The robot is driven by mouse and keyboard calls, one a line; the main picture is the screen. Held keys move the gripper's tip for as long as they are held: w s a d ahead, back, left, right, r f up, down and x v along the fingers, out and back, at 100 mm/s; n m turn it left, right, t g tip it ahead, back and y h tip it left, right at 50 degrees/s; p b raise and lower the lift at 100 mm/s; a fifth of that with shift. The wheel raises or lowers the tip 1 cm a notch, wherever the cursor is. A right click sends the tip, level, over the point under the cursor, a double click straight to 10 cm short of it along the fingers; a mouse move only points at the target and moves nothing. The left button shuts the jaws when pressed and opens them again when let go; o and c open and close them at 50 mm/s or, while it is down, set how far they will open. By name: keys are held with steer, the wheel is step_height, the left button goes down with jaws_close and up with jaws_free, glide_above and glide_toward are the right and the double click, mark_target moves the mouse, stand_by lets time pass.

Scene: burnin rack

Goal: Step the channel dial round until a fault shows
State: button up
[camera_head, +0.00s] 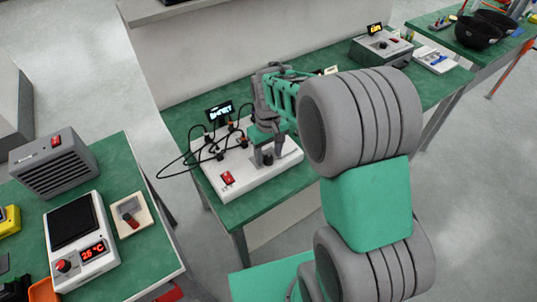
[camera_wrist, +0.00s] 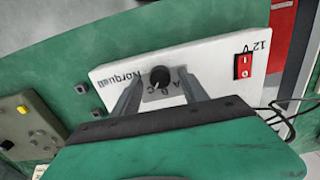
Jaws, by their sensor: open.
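The channel dial (camera_wrist: 160,77) is a round black knob on a grey plate marked A, B, C, on a white box (camera_head: 228,183). In the wrist view it sits between the tips of my two fingers, its white mark towards the bottom of the picture. My gripper (camera_head: 265,157) is open over the right part of the box in the head view and hides the dial there. I cannot tell whether the fingers touch it. A small dark display (camera_head: 219,112) behind the box shows pale lettering, too small to read surely.
A red switch (camera_wrist: 243,66) sits by the "12 V" label. Black cables (camera_head: 185,158) loop over the box's left side. Another grey instrument (camera_head: 381,48) stands further right.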

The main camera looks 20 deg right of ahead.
mark_target(268, 156)
step_height(268, 156, up, 7)
steer(key=shift+r+b, duration=0.1)
steer(key=shift+b, duration=0.2)
steer(key=shift+w+m, duration=0.3)
steer(key=shift+m, duration=0.2)
steer(key=s+f+m, duration=0.2)
steer(key=s+f, duration=0.2)
steer(key=s, duration=0.8)
step_height(268, 156, up, 8)
steer(key=s+t, duration=0.2)
steer(key=t, duration=0.1)
steer(key=shift+s, duration=0.3)
steer(key=shift+a+f, duration=0.1)
stand_by(1.4)
